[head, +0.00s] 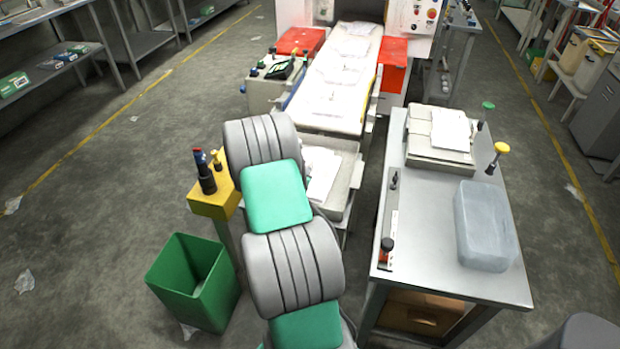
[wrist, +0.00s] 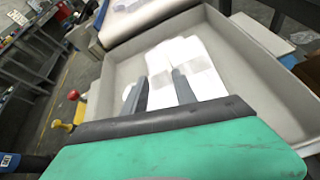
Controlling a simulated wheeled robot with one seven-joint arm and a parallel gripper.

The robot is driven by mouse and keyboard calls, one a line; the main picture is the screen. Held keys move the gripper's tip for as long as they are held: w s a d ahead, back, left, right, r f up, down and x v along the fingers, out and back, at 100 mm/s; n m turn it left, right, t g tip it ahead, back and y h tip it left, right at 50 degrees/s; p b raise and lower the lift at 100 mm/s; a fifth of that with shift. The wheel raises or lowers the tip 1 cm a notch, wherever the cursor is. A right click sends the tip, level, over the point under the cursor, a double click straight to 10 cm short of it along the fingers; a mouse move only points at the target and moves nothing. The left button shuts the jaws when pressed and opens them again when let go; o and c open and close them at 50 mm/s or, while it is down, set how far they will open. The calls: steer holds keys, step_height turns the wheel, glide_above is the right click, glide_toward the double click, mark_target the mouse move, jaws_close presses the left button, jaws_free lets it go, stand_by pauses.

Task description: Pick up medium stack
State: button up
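White film stacks lie in a grey tray (head: 357,178) at the end of the conveyor. In the wrist view, the tray (wrist: 250,62) holds overlapping white sheets or stacks (wrist: 187,54), and I cannot tell which is the medium one. I cannot tell whether the fingers touch the stacks. In the head view my arm hides the gripper and part of the tray; some white stack (head: 322,172) shows beside it.
A metal table (head: 430,210) on the right carries a translucent bin (head: 485,225) and a box with white sheets (head: 440,135). A green bin (head: 195,280) stands at lower left, near a yellow stand (head: 213,198). The conveyor (head: 340,80) runs behind the tray. Left floor is mostly clear.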

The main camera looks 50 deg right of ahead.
steer(key=d+f+n, duration=0.1)
steer(key=s+d+f+n+h, duration=0.1)
steer(key=shift+s+d, duration=0.2)
steer(key=shift+d, duration=0.15)
steer(key=x, duration=0.4)
steer(key=f+x, duration=0.1)
steer(key=x, duration=0.2)
steer(key=shift+w+a, duration=0.25)
steer(key=shift+w, duration=0.1)
steer(key=shift+c, duration=0.4)
jaws_close()
